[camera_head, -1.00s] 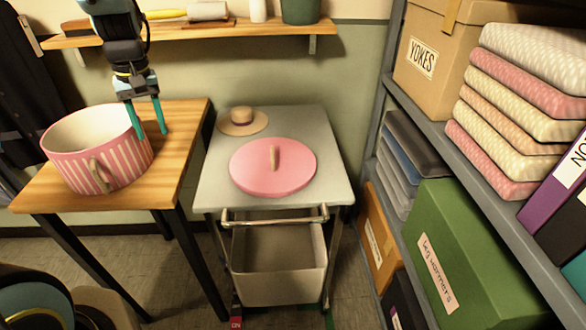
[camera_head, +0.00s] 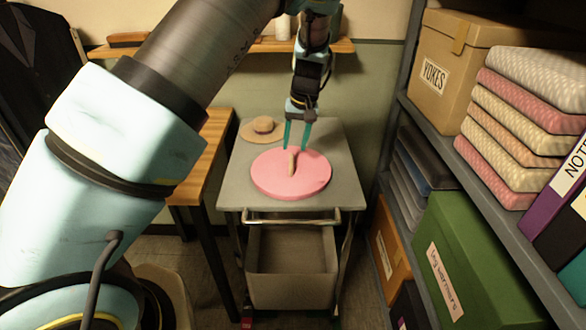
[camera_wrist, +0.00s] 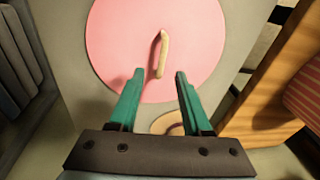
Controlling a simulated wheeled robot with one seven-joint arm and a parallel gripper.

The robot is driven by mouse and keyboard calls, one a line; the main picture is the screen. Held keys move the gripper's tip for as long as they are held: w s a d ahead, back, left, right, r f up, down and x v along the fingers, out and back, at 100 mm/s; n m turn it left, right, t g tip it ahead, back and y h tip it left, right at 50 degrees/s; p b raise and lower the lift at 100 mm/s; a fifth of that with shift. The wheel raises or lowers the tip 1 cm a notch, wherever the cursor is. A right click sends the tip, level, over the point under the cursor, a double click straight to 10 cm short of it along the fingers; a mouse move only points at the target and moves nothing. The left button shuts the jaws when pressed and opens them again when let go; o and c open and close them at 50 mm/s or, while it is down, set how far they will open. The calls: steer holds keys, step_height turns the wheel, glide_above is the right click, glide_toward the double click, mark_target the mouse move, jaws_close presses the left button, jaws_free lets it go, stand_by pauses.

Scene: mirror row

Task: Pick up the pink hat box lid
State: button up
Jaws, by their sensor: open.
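The pink hat box lid (camera_head: 268,174) lies flat on the grey trolley top, with a tan bar handle (camera_head: 292,163) standing at its middle. The lid also shows in the wrist view (camera_wrist: 115,45), with its handle (camera_wrist: 161,55) ahead of the fingertips. My gripper (camera_head: 297,148) is over the far part of the lid, with its green fingers pointing down. The fingers are apart and empty in the wrist view (camera_wrist: 160,74), and the handle lies beyond the gap between them. I cannot tell the exact height of the fingertips over the lid.
A straw hat (camera_head: 263,128) lies behind the lid on the trolley (camera_head: 345,190). A wooden table (camera_head: 215,135) stands at left, partly hidden by my arm. The striped pink box (camera_wrist: 308,92) shows at the wrist view's right edge. A loaded shelf unit (camera_head: 470,150) stands close at right.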

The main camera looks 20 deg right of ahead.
mark_target(291, 159)
steer(key=shift+w+a+f+p, duration=0.15)
steer(key=shift+f+p, duration=0.3)
steer(key=shift+f, duration=0.45)
steer(key=shift+w+a+f+p, duration=0.1)
steer(key=shift+f+p, duration=0.35)
steer(key=shift+f, duration=0.45)
steer(key=shift+w+a+f+p, duration=0.15)
steer(key=shift+f+p, duration=0.3)
steer(key=shift+f, duration=0.45)
steer(key=shift+s, duration=0.1)
steer(key=shift+c, duration=0.3)
jaws_close()
